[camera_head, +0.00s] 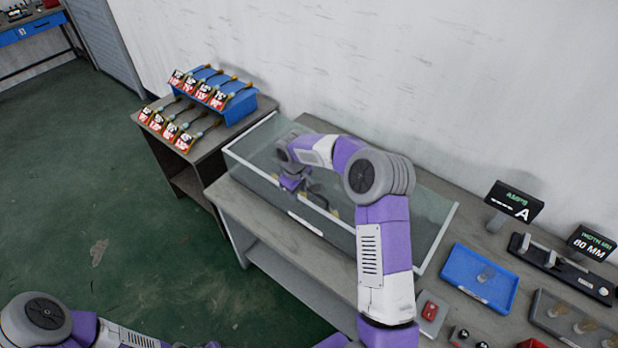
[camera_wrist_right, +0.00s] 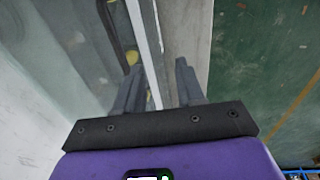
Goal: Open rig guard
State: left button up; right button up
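The rig guard (camera_head: 437,240) is a clear, glass-like box with pale edges on the workbench. Its front panel carries a white strip (camera_head: 305,224), and yellow parts show dimly through it. My right arm reaches over the guard, with the right gripper (camera_head: 291,184) near its left part; the fingertips are hard to make out there. In the right wrist view my right gripper (camera_wrist_right: 158,78) has its two fingers apart. A pale guard edge (camera_wrist_right: 146,45) runs between them in the picture; I cannot tell whether they touch it. My left gripper is out of view.
A side table left of the guard carries a blue rack (camera_head: 238,106) and several tagged tools. Right of the guard are a blue tray (camera_head: 480,278), a red-button box (camera_head: 430,312) and two black signs (camera_head: 514,201). Green floor (camera_head: 130,200) is open at the left.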

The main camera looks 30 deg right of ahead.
jog(key=d+r+h, duration=0.1)
jog(key=d+r, duration=0.3)
jog(key=f, duration=0.2)
jog(key=w+f, duration=0.1)
jog(key=f, duration=0.1)
jog(key=d+f+p, duration=0.1)
jog(key=f, duration=0.1)
jog(key=shift+w+f, duration=0.2)
jog(key=shift+f, duration=0.15)
jog(key=shift+c, duration=0.3)
grip_shut()
